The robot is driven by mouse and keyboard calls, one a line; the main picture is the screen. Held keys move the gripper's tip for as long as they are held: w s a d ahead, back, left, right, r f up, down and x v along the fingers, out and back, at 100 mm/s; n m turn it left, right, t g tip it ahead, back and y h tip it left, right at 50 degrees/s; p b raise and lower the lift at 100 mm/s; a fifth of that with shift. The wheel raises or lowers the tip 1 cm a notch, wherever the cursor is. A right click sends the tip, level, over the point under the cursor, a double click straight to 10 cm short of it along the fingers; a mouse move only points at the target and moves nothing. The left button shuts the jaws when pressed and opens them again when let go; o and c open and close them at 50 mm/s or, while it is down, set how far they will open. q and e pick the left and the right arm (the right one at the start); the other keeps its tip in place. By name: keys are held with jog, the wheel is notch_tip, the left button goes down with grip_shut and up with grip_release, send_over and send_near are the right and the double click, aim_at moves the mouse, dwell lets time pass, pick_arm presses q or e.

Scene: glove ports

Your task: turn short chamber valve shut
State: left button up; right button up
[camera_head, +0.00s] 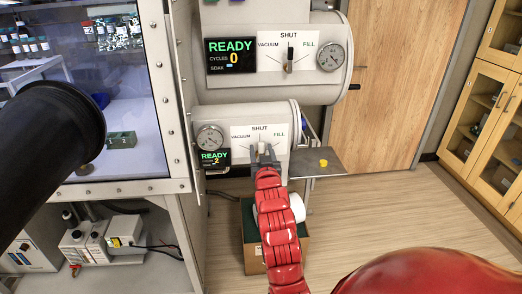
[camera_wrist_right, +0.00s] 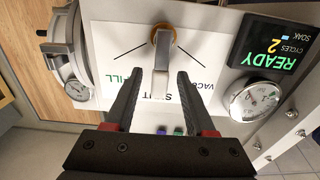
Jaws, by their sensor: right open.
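The lower, smaller chamber has a white valve panel (camera_head: 259,137) marked VACUUM, SHUT and FILL. Its small valve lever (camera_head: 261,148) is partly hidden by my gripper in the head view. In the right wrist view the grey lever (camera_wrist_right: 165,58) turns on a brass-coloured hub and points along the SHUT mark, between VACUUM and FILL. My right gripper (camera_wrist_right: 158,77) is open, with the lever's end between its two fingers and a gap at each side. It also shows at the panel in the head view (camera_head: 264,163). My left gripper is out of view.
A larger chamber (camera_head: 305,88) with its own valve panel sits just above. A black cylinder (camera_head: 50,140) stands before the glovebox window at left. A grey shelf (camera_head: 318,163) holds a yellow piece.

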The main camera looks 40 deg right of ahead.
jog(key=p+v, duration=1)
jog(key=v, duration=0.6)
jog(key=shift+s+f, duration=0.1)
